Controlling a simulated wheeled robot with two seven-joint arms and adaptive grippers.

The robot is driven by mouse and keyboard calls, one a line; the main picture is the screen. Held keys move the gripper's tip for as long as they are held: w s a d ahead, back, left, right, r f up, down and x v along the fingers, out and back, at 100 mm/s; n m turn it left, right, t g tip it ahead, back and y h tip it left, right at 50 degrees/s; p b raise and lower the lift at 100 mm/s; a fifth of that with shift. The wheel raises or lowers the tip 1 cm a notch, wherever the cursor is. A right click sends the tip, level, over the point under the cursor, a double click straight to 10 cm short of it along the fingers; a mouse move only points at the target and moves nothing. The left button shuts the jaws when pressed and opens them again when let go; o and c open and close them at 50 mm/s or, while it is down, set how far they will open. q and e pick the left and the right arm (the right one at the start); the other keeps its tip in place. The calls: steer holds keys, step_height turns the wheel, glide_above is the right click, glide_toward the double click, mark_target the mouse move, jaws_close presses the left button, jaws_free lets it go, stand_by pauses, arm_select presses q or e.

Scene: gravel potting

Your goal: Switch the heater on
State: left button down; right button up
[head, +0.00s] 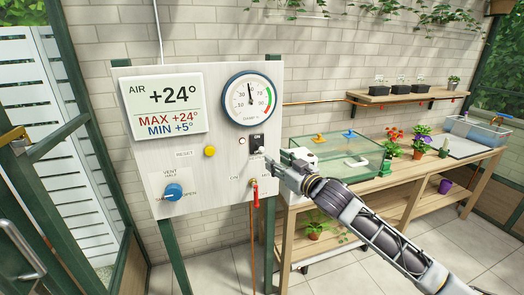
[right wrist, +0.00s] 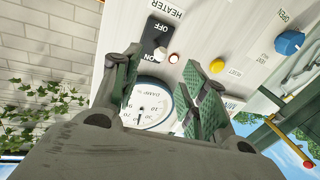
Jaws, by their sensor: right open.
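The heater switch (head: 257,141) is a small black switch on the right part of the white control panel (head: 222,177), below the round gauge. In the right wrist view the black switch (right wrist: 154,40) sits between OFF and ON labels, under the word HEATER. I cannot tell clearly which way its lever lies. A small pale lamp (right wrist: 173,58) is beside it and looks unlit. My right gripper (head: 272,165) is open and empty, just below and right of the switch in the head view. In the right wrist view its fingers (right wrist: 162,85) are spread. My left gripper is not in view.
The panel also bears a display (head: 163,103), a gauge (head: 249,99), a yellow reset button (head: 210,151), a blue vent knob (head: 173,192) and a red-handled valve (head: 256,200). A wooden bench (head: 425,180) with plants and a glass case (head: 345,158) stands behind on the right.

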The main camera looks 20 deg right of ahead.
mark_target(262, 150)
steer(key=p+x, duration=0.1)
steer(key=x, duration=0.8)
steer(key=shift+w, duration=0.15)
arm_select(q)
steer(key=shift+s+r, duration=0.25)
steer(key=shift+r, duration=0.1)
arm_select(e)
steer(key=shift+w+a, duration=0.1)
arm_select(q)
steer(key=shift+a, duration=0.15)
arm_select(e)
jaws_close()
